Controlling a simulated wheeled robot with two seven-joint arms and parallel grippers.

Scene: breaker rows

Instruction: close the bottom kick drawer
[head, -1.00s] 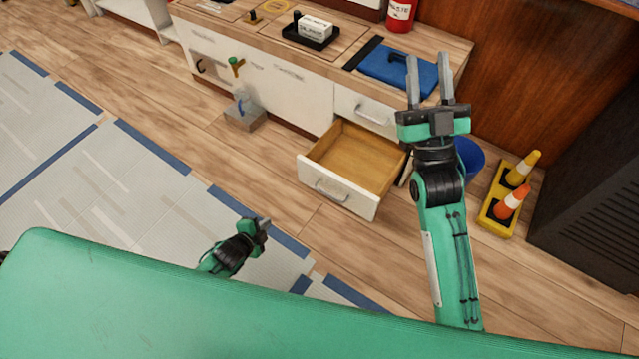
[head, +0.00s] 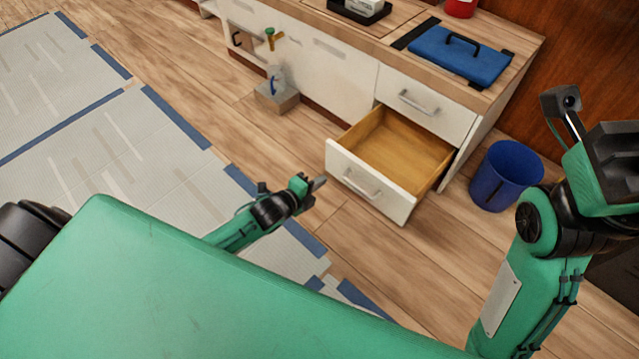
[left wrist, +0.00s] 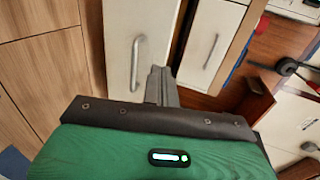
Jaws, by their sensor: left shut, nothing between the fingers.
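The bottom kick drawer (head: 375,192) stands pulled well out of the cabinet, its wooden inside bare. Its white front with a bar handle also shows in the left wrist view (left wrist: 120,40). My left gripper (head: 318,184) is shut and empty, just left of the drawer front in the head view and apart from it. In the left wrist view its closed fingers (left wrist: 161,85) point toward the drawer front; whether they touch it cannot be told there. My right gripper (head: 610,150) is partly in view at the right edge; its fingers cannot be made out.
A shut drawer (head: 425,105) sits above the open one. A blue case (head: 460,55) lies on the counter. A blue bin (head: 506,178) stands right of the drawer. A spray bottle (head: 276,80) stands on a block left of it.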

